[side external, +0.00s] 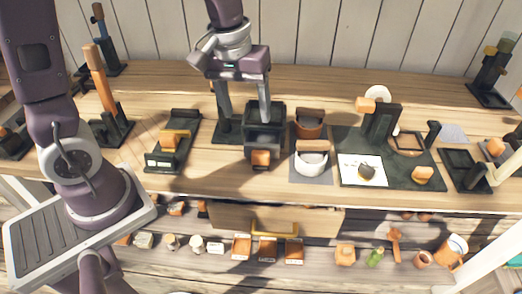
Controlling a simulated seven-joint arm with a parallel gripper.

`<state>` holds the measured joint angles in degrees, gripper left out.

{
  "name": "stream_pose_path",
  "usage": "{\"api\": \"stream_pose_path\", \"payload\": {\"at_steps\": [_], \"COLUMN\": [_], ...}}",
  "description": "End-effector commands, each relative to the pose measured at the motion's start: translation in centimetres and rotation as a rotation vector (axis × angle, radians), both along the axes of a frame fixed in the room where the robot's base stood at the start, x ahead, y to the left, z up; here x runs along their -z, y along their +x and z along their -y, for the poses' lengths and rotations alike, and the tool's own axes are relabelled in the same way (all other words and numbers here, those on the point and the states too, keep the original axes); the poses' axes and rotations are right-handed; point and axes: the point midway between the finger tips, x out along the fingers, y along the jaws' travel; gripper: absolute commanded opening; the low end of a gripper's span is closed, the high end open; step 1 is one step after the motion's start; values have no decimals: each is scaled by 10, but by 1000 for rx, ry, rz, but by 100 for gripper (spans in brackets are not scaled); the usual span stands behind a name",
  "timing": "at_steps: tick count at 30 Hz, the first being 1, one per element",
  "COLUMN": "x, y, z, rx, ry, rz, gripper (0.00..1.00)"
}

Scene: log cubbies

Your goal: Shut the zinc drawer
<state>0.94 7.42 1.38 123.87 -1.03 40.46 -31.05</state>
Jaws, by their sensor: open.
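A dark grey box-shaped unit (278,109) stands near the middle of the table. A grey drawer-like front (264,143) shows on its near side, with an orange-brown block (260,158) at the front. This looks like the zinc drawer, but I cannot tell for sure or see how far out it is. My gripper (245,119) points down with its two fingers wide apart and nothing visible between them. The right finger overlaps the unit in the picture and the left finger is to its left. I cannot tell whether they touch it.
A wooden drawer (229,216) with a yellow handle (275,233) is under the table edge. Right of the unit are a brown pot (309,127), a white-rimmed pot (312,162) and a dark tray (345,145). A dark stand with an orange block (174,138) is left. Several small items lie below.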

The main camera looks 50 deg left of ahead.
Motion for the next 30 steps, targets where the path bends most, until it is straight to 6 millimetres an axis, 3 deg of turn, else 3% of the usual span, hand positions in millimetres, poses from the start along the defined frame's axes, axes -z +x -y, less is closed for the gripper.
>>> {"api": "stream_pose_path", "payload": {"at_steps": [1,3,6,18,22,29,30], "x": [25,53,80,147,158,159,159], "y": [14,28,38,40,40,40,40], "z": [0,0,-1,-1,-1,-1,-1], "rx": [-58,-134,-202,-224,-224,-224,-224], "ry": [-5,-9,-9,-9,-8,-9,-9], "rz": [-51,-96,-133,-148,-146,-144,-144], "gripper": [64,64,64,64,64,64,58]}}
